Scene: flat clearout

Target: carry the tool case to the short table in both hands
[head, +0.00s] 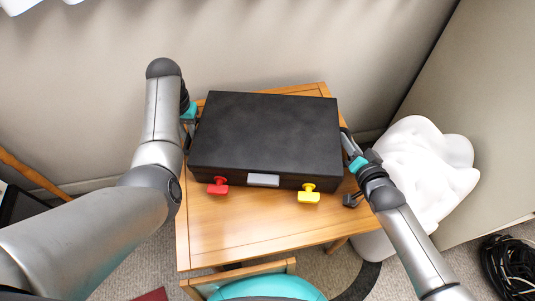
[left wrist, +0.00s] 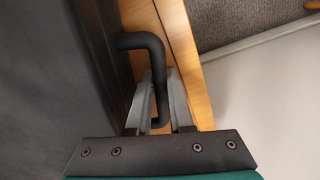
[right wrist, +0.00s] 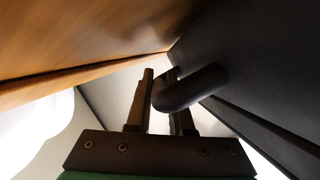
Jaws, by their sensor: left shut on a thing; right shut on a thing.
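The black tool case (head: 265,132) lies flat, lid up, over the wooden table (head: 230,240). My left gripper (head: 188,125) is shut on the case's left handle, a black bar that shows in the left wrist view (left wrist: 141,41). My right gripper (head: 350,152) is at the case's right end, shut on the right handle (right wrist: 190,88). I cannot tell whether the case touches the tabletop. The underside of the case is hidden.
A teal-seated chair (head: 270,287) stands at the table's front edge. A white lumpy thing (head: 425,170) is right of the table, near my right arm. A black cable coil (head: 508,265) lies at the far right. Walls stand behind and to the right.

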